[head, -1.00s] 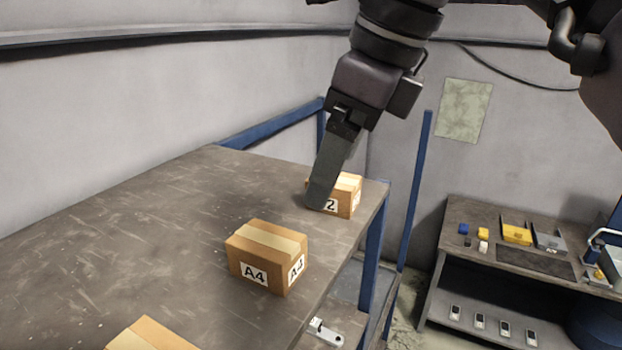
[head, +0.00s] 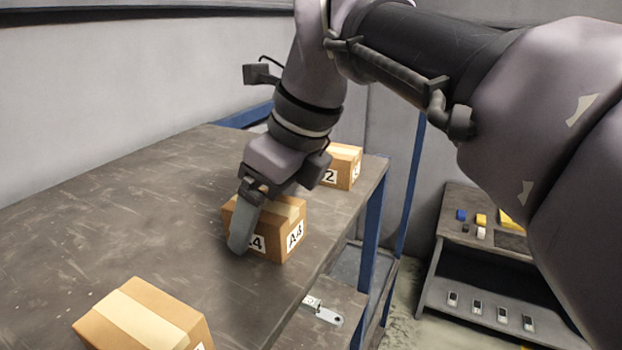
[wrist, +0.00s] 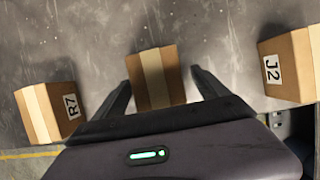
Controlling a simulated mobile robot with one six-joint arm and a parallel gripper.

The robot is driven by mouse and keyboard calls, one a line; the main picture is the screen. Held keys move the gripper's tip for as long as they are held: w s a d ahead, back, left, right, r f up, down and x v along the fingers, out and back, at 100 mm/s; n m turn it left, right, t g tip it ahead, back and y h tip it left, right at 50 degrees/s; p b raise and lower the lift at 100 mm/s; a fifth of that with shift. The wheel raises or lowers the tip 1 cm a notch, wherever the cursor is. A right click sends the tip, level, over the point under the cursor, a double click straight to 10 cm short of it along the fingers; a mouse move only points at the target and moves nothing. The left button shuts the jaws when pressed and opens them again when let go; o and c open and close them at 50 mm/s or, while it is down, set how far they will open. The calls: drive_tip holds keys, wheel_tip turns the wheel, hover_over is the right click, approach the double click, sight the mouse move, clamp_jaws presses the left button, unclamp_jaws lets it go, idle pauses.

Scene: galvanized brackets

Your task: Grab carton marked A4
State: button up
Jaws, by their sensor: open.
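The carton marked A4 (head: 285,241) is a brown box with a pale tape strip, on the dark grey table top (head: 120,220). Its A4 label shows on the right face, and my gripper partly covers the label on its front face. My gripper (head: 243,238) is at this carton, with one finger seen in front of it. In the wrist view, my gripper (wrist: 162,95) is open, with the taped carton (wrist: 153,78) between its two fingers. A gap shows beside each finger. The carton's labels are hidden in the wrist view.
A carton (head: 341,165) with a label ending in 2 stands behind; the wrist view shows the J2 carton (wrist: 287,66) at right. The R7 carton (wrist: 46,112) is at left, and a carton (head: 145,318) is at the head view's front. A workbench (head: 475,215) stands at right.

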drive_tip(key=shift+a+f, duration=0.1)
drive_tip(key=shift+a, duration=0.1)
drive_tip(key=shift+s, duration=0.15)
drive_tip(key=shift+c, duration=1.4)
drive_tip(key=shift+d, duration=0.1)
drive_tip(key=c, duration=1.4)
